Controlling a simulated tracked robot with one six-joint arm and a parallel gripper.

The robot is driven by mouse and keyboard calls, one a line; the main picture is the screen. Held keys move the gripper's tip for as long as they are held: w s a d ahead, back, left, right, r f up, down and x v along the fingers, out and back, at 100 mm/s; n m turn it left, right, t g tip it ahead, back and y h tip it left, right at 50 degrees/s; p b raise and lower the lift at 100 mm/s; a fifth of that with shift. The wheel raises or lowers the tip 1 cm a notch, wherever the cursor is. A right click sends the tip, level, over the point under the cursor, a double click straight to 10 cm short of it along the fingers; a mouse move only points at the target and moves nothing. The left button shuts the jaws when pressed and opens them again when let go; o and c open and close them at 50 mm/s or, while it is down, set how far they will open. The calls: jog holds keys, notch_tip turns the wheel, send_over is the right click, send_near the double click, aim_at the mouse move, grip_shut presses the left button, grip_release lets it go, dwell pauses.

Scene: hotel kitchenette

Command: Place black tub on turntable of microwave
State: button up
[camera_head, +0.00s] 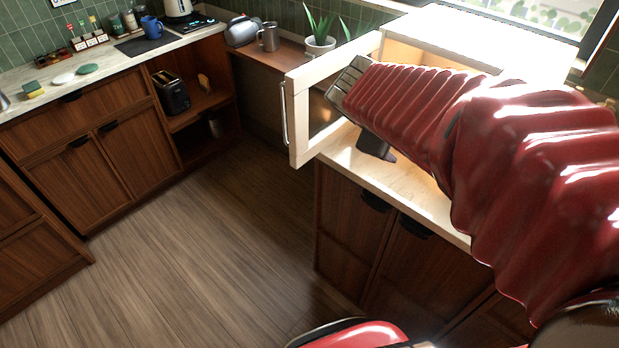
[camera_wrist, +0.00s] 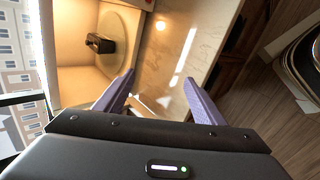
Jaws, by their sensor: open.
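The black tub (camera_wrist: 100,43) rests on the pale round turntable (camera_wrist: 124,58) inside the lit microwave (camera_wrist: 82,80), seen in the wrist view. In the head view the white microwave (camera_head: 470,38) stands on the counter with its framed door (camera_head: 299,125) swung open. My gripper (camera_wrist: 160,83) is open and empty, with its two purple fingers apart. It is outside the microwave, over the counter side of the opening, clear of the tub. In the head view my red arm hides much of the microwave front, and the tub is not visible there.
The pale counter (camera_head: 410,192) runs in front of the microwave. A potted plant (camera_head: 320,42) and a metal cup (camera_head: 268,36) stand behind the open door. A toaster (camera_head: 171,92) sits on a shelf at left. The wooden floor (camera_head: 190,250) is clear.

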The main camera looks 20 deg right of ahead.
jog(key=s+a+m+y, duration=0.3)
jog(key=s+a, duration=0.2)
jog(key=a, duration=0.5)
jog(key=s+a+f+m+t+y, duration=0.1)
jog(key=s+a+m+y, duration=0.3)
jog(key=a, duration=0.7)
jog(key=shift+s+f+y, duration=0.3)
jog(key=shift+s, duration=0.95)
